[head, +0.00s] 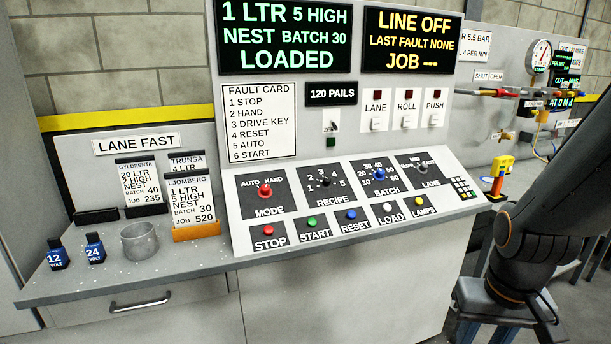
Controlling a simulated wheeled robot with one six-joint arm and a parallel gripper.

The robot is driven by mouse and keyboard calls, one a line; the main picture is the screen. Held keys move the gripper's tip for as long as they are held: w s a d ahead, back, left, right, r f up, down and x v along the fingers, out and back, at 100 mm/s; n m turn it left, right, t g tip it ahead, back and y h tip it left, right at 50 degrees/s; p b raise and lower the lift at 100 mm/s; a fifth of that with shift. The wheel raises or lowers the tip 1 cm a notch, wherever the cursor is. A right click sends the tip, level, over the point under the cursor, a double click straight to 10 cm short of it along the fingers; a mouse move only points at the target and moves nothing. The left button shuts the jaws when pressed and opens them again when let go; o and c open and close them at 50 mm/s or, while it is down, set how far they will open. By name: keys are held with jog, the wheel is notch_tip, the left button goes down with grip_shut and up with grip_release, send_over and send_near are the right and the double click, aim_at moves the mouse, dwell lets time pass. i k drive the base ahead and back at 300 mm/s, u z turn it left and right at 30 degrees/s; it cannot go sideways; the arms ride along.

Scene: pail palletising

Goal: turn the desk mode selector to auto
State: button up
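The desk mode selector (265,191) is a red knob on a dark plate at the left end of the sloping desk panel. AUTO is printed at its upper left, HAND at its upper right and MODE below. The knob is too small to tell for sure which word it points to. The right display (411,41) reads LINE OFF, LAST FAULT NONE, JOB ---. My dark arm (545,210) stands at the right, apart from the panel. My gripper is not in view.
Beside the mode selector are the recipe (323,181), batch (379,174) and lane (423,168) selectors. Several push buttons run below, including red STOP (268,231). Job cards, a metal cup (140,241) and two blue 12 and 24 volt items stand on the left shelf.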

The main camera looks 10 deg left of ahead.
aim_at(265, 191)
jog(key=z, duration=0.1)
jog(key=i, duration=0.7)
jog(key=u, duration=0.7)
jog(key=i, duration=0.6)
jog(key=u, duration=0.55)
